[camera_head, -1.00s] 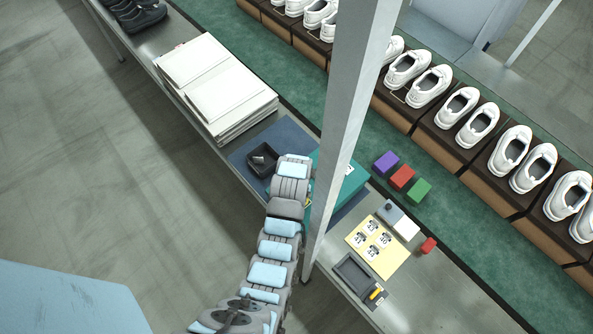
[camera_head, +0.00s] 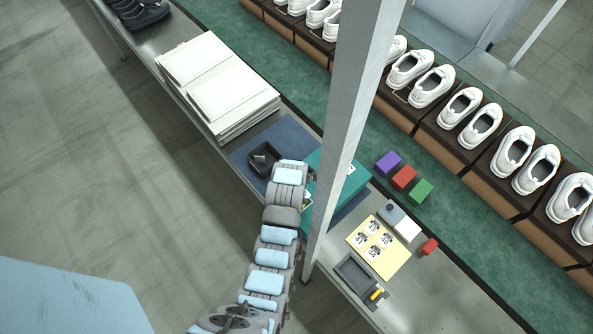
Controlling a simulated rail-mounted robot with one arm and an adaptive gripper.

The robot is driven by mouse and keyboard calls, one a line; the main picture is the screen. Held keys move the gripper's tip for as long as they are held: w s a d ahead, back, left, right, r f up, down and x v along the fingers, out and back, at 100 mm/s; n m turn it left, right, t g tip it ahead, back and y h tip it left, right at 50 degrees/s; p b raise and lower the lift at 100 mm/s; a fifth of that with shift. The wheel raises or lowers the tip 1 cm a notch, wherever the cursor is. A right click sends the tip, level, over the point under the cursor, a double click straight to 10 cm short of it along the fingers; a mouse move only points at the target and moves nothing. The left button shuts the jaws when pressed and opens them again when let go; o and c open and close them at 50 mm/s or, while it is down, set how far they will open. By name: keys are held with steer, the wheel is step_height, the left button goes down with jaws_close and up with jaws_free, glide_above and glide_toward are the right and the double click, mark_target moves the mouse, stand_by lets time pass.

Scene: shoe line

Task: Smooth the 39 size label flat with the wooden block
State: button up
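A teal box (camera_head: 355,184) stands on a blue mat (camera_head: 286,137), partly hidden by my arm and a grey post. A small white patch shows on its top beside the post; I cannot read any size on it. My arm reaches to the box's left side. Its end is turned away and mostly hidden by its own links; only a small piece of what may be my gripper (camera_head: 307,199) shows between arm and post. Its fingers are not clear. I cannot make out the wooden block. A yellow sheet (camera_head: 358,238) with several printed labels lies right of the post.
The grey post (camera_head: 345,130) stands close to my arm. A black tray (camera_head: 263,158), white stacked sheets (camera_head: 225,95), a dark tray (camera_head: 353,272) and a red block (camera_head: 429,246) are on the bench.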

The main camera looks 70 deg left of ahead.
steer(key=shift+s+d, duration=0.35)
steer(key=shift+s, duration=0.5)
steer(key=shift+f, duration=0.1)
steer(key=shift+b, duration=0.4)
steer(key=shift+w+a+f+b, duration=0.1)
steer(key=shift+w+a+b, duration=0.15)
steer(key=shift+w, duration=0.25)
steer(key=shift+w+a+f+b, duration=0.1)
steer(key=shift+w+a+b, duration=0.05)
steer(key=shift+w+b, duration=0.3)
steer(key=shift+w+a+b, duration=0.2)
steer(key=shift+w, duration=0.3)
steer(key=shift+w+a+b, duration=0.2)
steer(key=shift+w, duration=0.25)
steer(key=shift+r, duration=0.2)
